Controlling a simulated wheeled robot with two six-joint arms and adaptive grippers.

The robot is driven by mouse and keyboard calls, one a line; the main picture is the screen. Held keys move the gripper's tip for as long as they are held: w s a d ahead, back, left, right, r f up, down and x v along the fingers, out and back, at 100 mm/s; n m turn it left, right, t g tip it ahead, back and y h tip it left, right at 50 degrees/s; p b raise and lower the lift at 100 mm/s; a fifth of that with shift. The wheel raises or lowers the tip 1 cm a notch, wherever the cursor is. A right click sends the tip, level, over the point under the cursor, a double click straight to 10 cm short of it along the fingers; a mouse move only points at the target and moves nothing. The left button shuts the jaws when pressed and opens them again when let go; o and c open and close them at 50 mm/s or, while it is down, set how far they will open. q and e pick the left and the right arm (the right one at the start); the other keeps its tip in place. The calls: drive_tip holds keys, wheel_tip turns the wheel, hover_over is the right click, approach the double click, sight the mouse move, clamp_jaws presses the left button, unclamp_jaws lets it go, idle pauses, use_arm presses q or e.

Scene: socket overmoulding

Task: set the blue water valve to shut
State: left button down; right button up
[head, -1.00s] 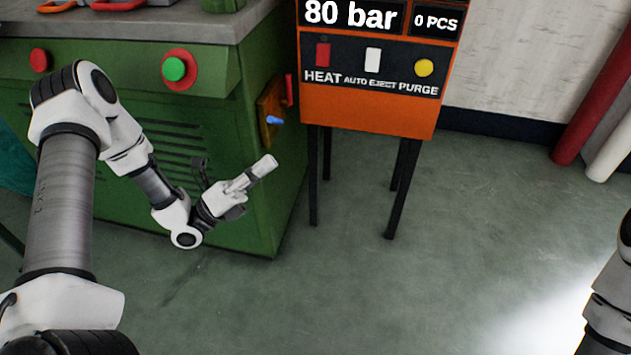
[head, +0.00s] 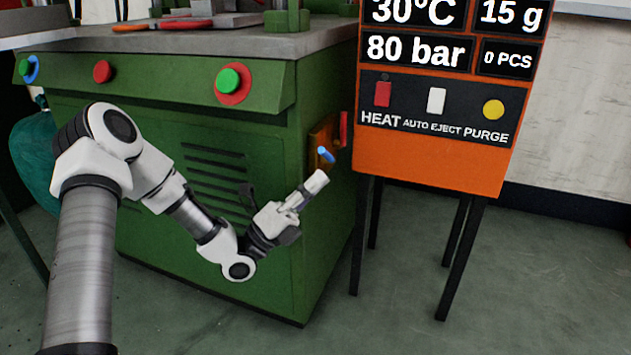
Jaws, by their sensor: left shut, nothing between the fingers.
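The blue water valve handle (head: 326,155) sits on an orange-brown plate (head: 317,138) on the right side of the green machine (head: 275,150). The handle slants down to the right. My left gripper (head: 318,180) is shut and empty. Its tip shows just below the blue handle in the head view, and a small gap shows between them. I cannot tell their distance in depth. My right gripper is not in view.
A red lever (head: 344,128) is beside the plate. An orange control panel (head: 430,170) on dark legs stands close on the right. Green and red buttons (head: 229,82) line the machine's front. Open floor lies in front.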

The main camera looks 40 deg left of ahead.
sight(324, 155)
use_arm(q)
drive_tip(key=shift+w+a+r, duration=0.25)
drive_tip(key=shift+w+r, duration=0.1)
drive_tip(key=shift+r, duration=0.1)
drive_tip(key=shift+w+a+r, duration=0.2)
drive_tip(key=shift+w+r, duration=0.1)
drive_tip(key=shift+r, duration=0.15)
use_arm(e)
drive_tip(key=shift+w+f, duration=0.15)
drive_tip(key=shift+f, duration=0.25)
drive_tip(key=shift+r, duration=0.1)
